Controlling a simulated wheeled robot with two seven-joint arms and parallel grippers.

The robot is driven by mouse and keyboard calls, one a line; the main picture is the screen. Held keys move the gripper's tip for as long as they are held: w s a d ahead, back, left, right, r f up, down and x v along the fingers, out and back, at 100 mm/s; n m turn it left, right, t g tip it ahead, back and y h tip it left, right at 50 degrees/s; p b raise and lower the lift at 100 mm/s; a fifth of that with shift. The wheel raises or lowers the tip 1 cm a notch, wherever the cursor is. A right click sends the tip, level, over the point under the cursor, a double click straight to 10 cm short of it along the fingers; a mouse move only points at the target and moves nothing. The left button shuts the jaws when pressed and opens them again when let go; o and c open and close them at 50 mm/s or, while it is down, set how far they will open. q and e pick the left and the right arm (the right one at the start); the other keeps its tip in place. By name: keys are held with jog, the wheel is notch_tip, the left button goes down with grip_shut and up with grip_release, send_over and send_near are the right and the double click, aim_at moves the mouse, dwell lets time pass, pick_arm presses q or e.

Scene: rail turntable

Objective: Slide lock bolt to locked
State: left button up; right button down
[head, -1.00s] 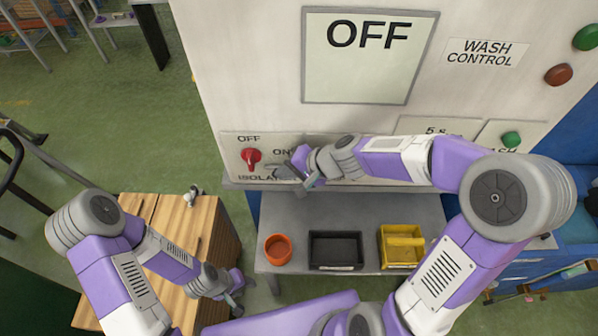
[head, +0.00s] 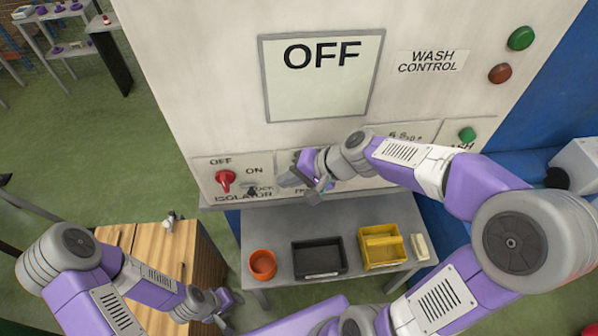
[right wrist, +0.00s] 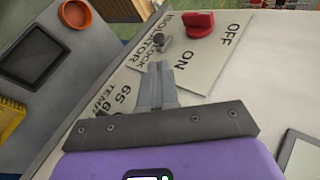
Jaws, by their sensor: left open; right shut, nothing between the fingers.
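The isolator panel (head: 206,192) has a red switch (head: 225,180) between OFF and ON labels; the switch also shows in the right wrist view (right wrist: 200,25). The small grey lock bolt (right wrist: 164,30) sits by the LOCK lettering; in the head view it is too small to read its position. My right gripper (head: 288,180) is shut and empty, just right of the isolator panel. In the right wrist view its fingertips (right wrist: 160,68) point towards the bolt, with a small gap visible. My left gripper (head: 230,302) is open and empty, low beside the wooden cabinet.
A grey shelf (head: 350,212) below the panels holds an orange pot (head: 262,264), a black bin (head: 319,258) and a yellow bin (head: 381,247). A wooden cabinet (head: 200,250) stands at left. An OFF display (head: 320,90) and coloured buttons are on the wall.

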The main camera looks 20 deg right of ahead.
pick_arm(q)
jog(key=shift+r, duration=0.15)
pick_arm(e)
jog(key=v, duration=0.3)
jog(key=shift+s+d+r, duration=0.1)
dwell(0.4)
